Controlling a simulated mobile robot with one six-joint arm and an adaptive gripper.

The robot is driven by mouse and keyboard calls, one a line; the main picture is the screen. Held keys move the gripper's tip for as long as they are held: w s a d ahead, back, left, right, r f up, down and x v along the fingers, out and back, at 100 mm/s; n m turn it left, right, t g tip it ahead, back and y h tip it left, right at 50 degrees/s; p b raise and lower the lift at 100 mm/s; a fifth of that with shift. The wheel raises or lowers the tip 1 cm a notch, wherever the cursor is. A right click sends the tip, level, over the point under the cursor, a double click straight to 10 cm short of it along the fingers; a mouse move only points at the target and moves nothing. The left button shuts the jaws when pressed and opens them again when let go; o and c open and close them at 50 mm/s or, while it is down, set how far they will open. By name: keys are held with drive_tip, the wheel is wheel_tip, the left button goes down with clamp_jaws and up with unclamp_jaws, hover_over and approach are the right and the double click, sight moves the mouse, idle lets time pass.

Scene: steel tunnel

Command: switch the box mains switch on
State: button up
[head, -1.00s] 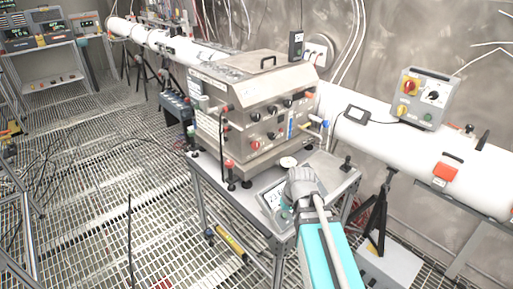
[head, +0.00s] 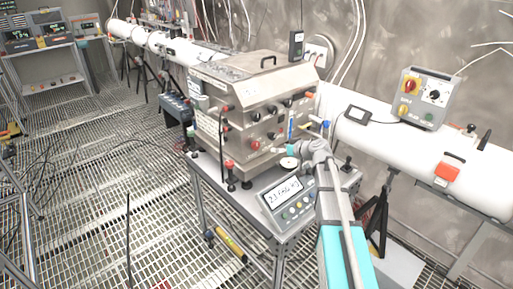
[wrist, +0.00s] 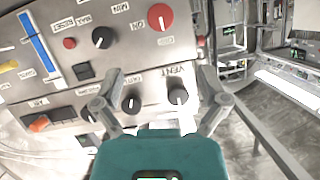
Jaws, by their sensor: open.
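The steel box (head: 258,105) stands on a cart, its front panel full of knobs and switches. A large red round knob (wrist: 160,17), with ON and what looks like OFF lettered beside it, shows at the top of the wrist view; a red knob (head: 255,145) also shows on the box in the head view. No mains label is readable. My gripper (wrist: 155,92) is open and empty, facing the panel. Its fingers frame two black knobs, one the VENT knob (wrist: 178,96). In the head view my gripper (head: 281,150) is at the box's lower right front; its fingertips are hard to make out.
Near the gripper are a black knob (wrist: 103,37), a small red RESET button (wrist: 69,43) and an orange rocker (wrist: 40,124). A display unit (head: 287,199) lies on the cart below my arm. A grey control box (head: 425,97) sits on the white tube (head: 400,143).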

sight(257, 146)
idle(0.3)
drive_tip(key=b+x, duration=0.4)
drive_tip(key=x, duration=0.8)
drive_tip(key=shift+w+d+f+b, duration=0.1)
drive_tip(key=shift+b, duration=0.25)
drive_tip(key=shift+x, duration=0.85)
drive_tip(key=c, duration=1.1)
drive_tip(key=shift+c, duration=0.2)
